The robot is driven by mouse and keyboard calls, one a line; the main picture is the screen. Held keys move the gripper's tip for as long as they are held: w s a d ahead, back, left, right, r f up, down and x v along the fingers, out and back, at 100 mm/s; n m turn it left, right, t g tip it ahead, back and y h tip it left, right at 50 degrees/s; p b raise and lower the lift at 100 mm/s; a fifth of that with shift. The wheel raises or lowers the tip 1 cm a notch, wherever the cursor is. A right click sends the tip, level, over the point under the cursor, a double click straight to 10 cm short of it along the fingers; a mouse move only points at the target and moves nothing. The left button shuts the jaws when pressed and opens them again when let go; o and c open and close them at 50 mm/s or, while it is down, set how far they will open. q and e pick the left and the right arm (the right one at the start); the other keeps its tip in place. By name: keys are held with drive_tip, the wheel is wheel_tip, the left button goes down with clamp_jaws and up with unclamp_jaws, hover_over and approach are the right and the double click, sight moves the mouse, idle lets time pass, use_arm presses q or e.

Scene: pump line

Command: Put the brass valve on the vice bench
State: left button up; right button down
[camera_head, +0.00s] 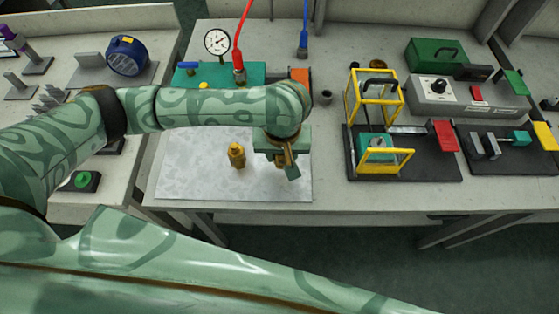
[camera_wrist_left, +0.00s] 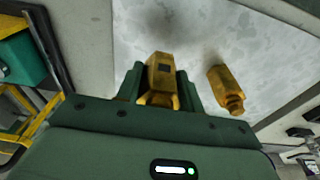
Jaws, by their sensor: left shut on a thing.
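My left gripper (camera_head: 284,162) is over the right part of a pale mottled sheet on the middle bench. It is shut on a brass piece, which shows in the left wrist view (camera_wrist_left: 160,75) as an angular body with a small dark square. In the head view the gripper mostly hides this piece. A second brass piece (camera_head: 237,155) stands apart on the sheet, left of the gripper; it also shows in the left wrist view (camera_wrist_left: 227,88). I cannot tell for certain which brass piece is the valve. No bench is clearly marked as the vice bench. My right gripper is not in view.
A yellow-framed fixture (camera_head: 374,97) stands on a dark plate to the right. A pressure gauge (camera_head: 217,42) and red and blue hoses are behind. The left bench (camera_head: 150,48) holds a blue round device (camera_head: 127,57) and several small fixtures. A gap separates the benches.

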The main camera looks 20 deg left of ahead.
sight(279, 161)
use_arm(q)
drive_tip(key=shift+a+f, duration=0.25)
drive_tip(key=shift+f, duration=0.15)
wheel_tip(279, 161, down, 4)
drive_tip(key=b, duration=0.3)
drive_tip(key=shift+w+a+r+b, duration=0.1)
drive_tip(key=shift+a+r+b, duration=0.1)
drive_tip(key=shift+b, duration=0.2)
drive_tip(key=shift+r, duration=0.15)
drive_tip(key=shift+c, duration=0.5)
drive_tip(key=shift+r+p, duration=0.1)
drive_tip(key=shift+p, duration=0.2)
drive_tip(key=o, duration=1.3)
drive_tip(key=r+p, duration=0.2)
drive_tip(key=r, duration=0.2)
drive_tip(key=s+r+p, duration=0.1)
drive_tip(key=r+p, duration=0.2)
drive_tip(key=r, duration=0.1)
drive_tip(key=r+p, duration=0.3)
drive_tip(key=r, duration=0.1)
drive_tip(key=shift+s+d, duration=0.25)
